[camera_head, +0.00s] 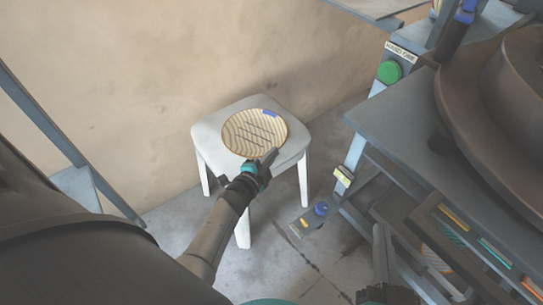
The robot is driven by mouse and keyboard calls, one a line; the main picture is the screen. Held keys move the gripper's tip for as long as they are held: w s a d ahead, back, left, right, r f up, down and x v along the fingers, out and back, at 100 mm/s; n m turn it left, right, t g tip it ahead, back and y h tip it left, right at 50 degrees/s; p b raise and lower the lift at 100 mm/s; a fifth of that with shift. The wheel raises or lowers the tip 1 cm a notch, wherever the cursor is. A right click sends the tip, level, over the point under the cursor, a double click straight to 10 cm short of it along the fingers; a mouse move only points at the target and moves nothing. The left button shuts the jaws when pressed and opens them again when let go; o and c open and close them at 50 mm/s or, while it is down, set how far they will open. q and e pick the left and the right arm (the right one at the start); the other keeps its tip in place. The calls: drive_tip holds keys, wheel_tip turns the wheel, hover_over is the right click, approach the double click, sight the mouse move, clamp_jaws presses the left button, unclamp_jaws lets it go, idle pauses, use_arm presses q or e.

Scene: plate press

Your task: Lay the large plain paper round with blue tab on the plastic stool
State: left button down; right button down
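My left gripper (267,160) is at the stool's front edge, by the round's lower right rim. Its fingers are small and overlap, so I cannot tell whether they touch the round or are open. A dark ridged part at the bottom edge looks like my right gripper (385,288), mostly cut off.
A grey metal bench (400,130) with a large brown round machine part (495,95) stands at right. A green button (389,72) is on its post. Lower shelves (450,240) hold coloured-edged items. A small blue-capped thing (318,210) is on the floor beside the stool. A wall is behind.

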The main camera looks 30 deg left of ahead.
drive_tip(key=shift+s+r, duration=0.1)
use_arm(q)
drive_tip(key=shift+f, duration=0.1)
drive_tip(key=c, duration=1.4)
unclamp_jaws()
